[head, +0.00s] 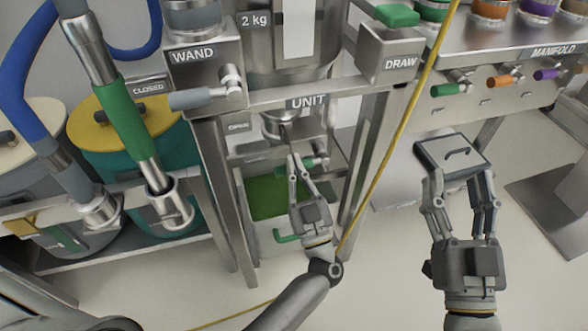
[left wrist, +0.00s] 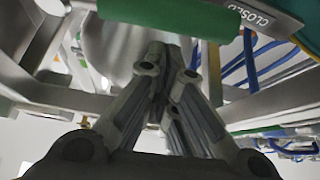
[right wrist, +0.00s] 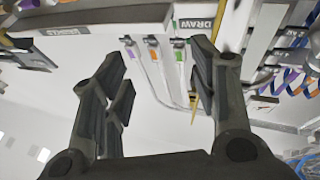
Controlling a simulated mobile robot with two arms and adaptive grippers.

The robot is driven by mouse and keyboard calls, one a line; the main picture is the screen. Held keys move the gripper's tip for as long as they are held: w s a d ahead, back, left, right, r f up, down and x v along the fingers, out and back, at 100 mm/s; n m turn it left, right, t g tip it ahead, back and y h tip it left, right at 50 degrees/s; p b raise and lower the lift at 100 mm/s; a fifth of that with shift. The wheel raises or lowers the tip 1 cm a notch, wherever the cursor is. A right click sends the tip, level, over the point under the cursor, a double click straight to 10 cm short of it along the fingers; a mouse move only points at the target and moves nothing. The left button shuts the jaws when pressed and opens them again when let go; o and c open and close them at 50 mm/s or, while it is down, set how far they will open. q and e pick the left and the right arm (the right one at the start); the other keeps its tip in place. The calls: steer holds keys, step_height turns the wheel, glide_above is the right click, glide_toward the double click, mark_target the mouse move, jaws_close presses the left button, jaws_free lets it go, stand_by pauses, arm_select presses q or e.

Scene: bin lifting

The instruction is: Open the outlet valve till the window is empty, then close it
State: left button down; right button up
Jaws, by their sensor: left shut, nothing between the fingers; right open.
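The outlet valve's green handle (head: 308,163) is below the hopper marked UNIT (head: 307,101). In the left wrist view the green handle (left wrist: 170,14) lies crosswise just beyond my fingertips, its right end near a CLOSED plate (left wrist: 258,18). The window (head: 298,28) is a pale upright strip beside the 2 kg label; I cannot tell its fill level. My left gripper (head: 293,160) is shut and empty, its tips close to the handle; contact is unclear. My right gripper (head: 459,178) is open and empty, right of the frame.
A green-bottomed bin (head: 272,198) stands under the outlet. Metal posts (head: 223,200) flank the left arm. A yellow cord (head: 385,145) runs between my grippers. The DRAW box (head: 392,52) and manifold (head: 500,85) are above.

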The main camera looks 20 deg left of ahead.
steer(key=shift+s+a+r+t+y+b, duration=0.15)
steer(key=shift+s+r+t, duration=0.2)
steer(key=shift+r+t, duration=0.25)
steer(key=shift+s+d+r+t+y+b, duration=0.15)
steer(key=shift+s+r+t, duration=0.2)
steer(key=shift+r, duration=0.5)
steer(key=shift+s+a+r+t+y+b, duration=0.15)
steer(key=shift+s+r+t, duration=0.15)
steer(key=shift+r+t, duration=0.35)
